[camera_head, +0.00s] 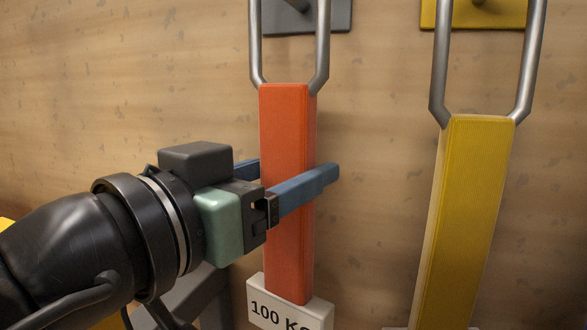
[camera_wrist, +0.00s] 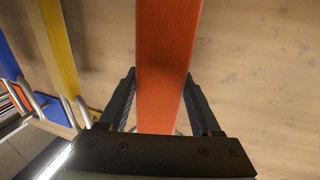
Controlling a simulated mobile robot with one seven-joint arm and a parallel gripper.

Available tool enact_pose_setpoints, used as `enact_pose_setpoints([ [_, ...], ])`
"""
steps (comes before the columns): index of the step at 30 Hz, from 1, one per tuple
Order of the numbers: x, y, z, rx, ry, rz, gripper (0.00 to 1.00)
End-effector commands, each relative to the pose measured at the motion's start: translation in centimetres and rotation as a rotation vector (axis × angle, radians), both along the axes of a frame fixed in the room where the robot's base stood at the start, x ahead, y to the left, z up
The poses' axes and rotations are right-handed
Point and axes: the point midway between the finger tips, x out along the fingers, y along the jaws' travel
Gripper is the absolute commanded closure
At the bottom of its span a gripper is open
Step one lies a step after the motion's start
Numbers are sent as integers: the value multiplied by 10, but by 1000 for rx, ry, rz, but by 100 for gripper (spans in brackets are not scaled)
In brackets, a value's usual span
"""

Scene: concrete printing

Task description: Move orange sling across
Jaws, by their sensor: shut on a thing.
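The orange sling (camera_head: 285,130) hangs upright from a steel loop (camera_head: 290,45) in the head view, with a white "100 KG" tag (camera_head: 290,308) at its lower end. My gripper (camera_head: 290,180) comes from the left and is shut on the sling at mid-height, one blue finger on either side. In the wrist view the sling (camera_wrist: 167,50) runs down between the fingers of my gripper (camera_wrist: 164,100). The top of the loop is only partly in view, so I cannot see fully how it sits on the peg above.
A yellow sling (camera_head: 470,210) hangs from its own steel loop to the right, below a yellow plate (camera_head: 480,14). A grey plate (camera_head: 335,18) is behind the orange sling's loop. The wooden wall (camera_head: 120,80) is bare at left. A blue sling (camera_wrist: 18,75) shows in the wrist view.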

Motion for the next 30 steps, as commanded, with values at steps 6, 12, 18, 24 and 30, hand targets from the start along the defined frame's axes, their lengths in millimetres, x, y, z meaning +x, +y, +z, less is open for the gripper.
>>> enact_pose_setpoints([
  [6,-15,5,1,-1,-4,1,100],
  [12,-28,9,1,-1,-4,1,100],
  [18,-41,14,1,-1,-4,1,100],
  [24,-54,18,1,-1,-4,2,100],
  [30,-67,22,1,-1,-4,1,100],
])
